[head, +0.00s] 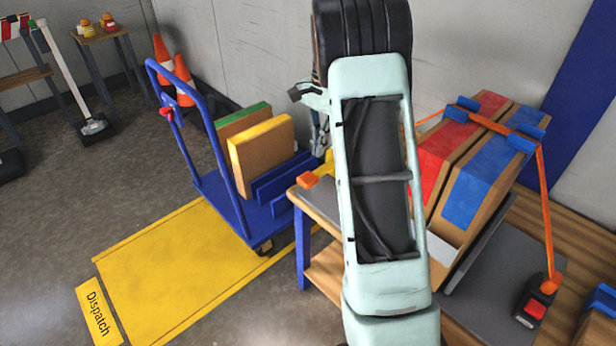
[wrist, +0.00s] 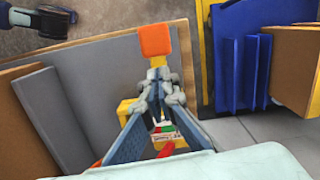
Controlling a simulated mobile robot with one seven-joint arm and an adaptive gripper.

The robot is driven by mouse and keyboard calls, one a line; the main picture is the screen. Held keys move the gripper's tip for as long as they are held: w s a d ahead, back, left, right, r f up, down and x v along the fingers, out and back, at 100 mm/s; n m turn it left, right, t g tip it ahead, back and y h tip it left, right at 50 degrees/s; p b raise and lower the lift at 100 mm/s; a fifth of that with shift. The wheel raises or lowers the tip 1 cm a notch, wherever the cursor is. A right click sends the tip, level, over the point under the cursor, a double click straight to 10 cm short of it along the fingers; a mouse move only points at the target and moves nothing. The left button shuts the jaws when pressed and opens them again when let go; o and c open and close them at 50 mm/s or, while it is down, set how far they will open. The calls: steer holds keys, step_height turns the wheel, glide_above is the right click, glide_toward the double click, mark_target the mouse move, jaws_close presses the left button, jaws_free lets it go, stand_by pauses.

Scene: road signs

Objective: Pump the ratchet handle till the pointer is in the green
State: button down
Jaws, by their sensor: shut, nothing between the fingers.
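The handle's orange grip (wrist: 155,40) sticks out beyond my fingertips in the wrist view. It also shows in the head view (head: 308,180), at the near table's left edge. My gripper (wrist: 160,88) is shut and empty, its fingertips close to the grip's lower end; I cannot tell whether they touch it. A yellow body (wrist: 127,107) lies behind and between the fingers. A small white face with green and red marks (wrist: 163,138) shows between them; its pointer cannot be made out. In the head view my arm hides most of the gripper and the mechanism.
An orange strap (head: 545,205) runs over boxes with red (head: 445,150) and blue (head: 480,185) tops on the table, down to a dark-and-red fitting (head: 533,307). A blue trolley (head: 232,210) with cartons stands left of the table.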

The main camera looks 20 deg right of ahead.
step_height(320, 180, up, 5)
steer(key=shift+w+d+f, duration=0.1)
stand_by(1.0)
